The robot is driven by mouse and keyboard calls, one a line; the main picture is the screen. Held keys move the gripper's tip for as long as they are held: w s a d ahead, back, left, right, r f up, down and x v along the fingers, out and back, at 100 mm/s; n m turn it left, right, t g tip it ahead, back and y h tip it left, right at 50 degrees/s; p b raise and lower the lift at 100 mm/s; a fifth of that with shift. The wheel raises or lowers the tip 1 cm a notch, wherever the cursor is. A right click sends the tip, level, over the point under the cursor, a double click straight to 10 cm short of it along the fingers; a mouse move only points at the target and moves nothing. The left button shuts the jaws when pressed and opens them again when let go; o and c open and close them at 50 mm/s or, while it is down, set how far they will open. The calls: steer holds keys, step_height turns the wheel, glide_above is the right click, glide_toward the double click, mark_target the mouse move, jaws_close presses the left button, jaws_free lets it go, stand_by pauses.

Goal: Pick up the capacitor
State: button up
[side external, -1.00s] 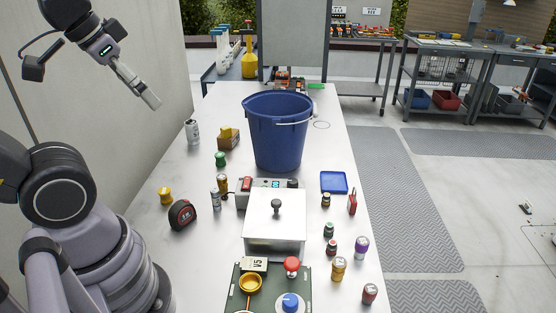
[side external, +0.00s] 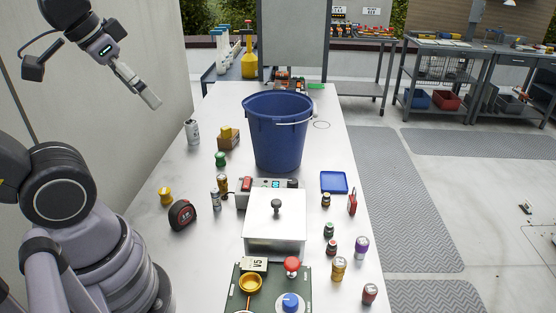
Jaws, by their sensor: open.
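My gripper (side external: 151,101) hangs in the air at the upper left, above and left of the white table (side external: 165,240). It is open and empty, well apart from everything on the table. Several small upright cylinders stand there, and I cannot tell for sure which is the capacitor. They include a silver can (side external: 192,132) at the left, a gold can (side external: 338,269) and a purple-topped one (side external: 361,248) at the front right, a red can (side external: 369,294) near the right edge, and a small grey cylinder (side external: 215,199) left of the white box.
A large blue bucket (side external: 277,135) stands mid-table. A white lidded box (side external: 275,222) is in front of it, then a green panel (side external: 240,290) with knobs. A tape measure (side external: 182,214), yellow spool (side external: 166,196) and blue tray (side external: 334,182) lie around. The left side has free room.

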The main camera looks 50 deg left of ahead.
steer(key=w+a+r+n, duration=0.1)
steer(key=w+a, duration=0.5)
steer(key=w, duration=0.4)
steer(key=w+a+n, duration=0.1)
steer(key=w+a, duration=0.5)
steer(key=w, duration=0.4)
steer(key=n+y, duration=0.3)
steer(key=n, duration=0.2)
glide_above(191, 121)
steer(key=s+d, duration=0.4)
steer(key=s, duration=0.1)
step_height(191, 121, down, 25)
steer(key=shift+g, duration=0.3)
steer(key=x, duration=0.8)
steer(key=shift+f, duration=0.15)
steer(key=shift+a+x, duration=0.25)
steer(key=shift+x, duration=1.15)
steer(key=shift+a+x, duration=0.2)
steer(key=shift+x, duration=1.15)
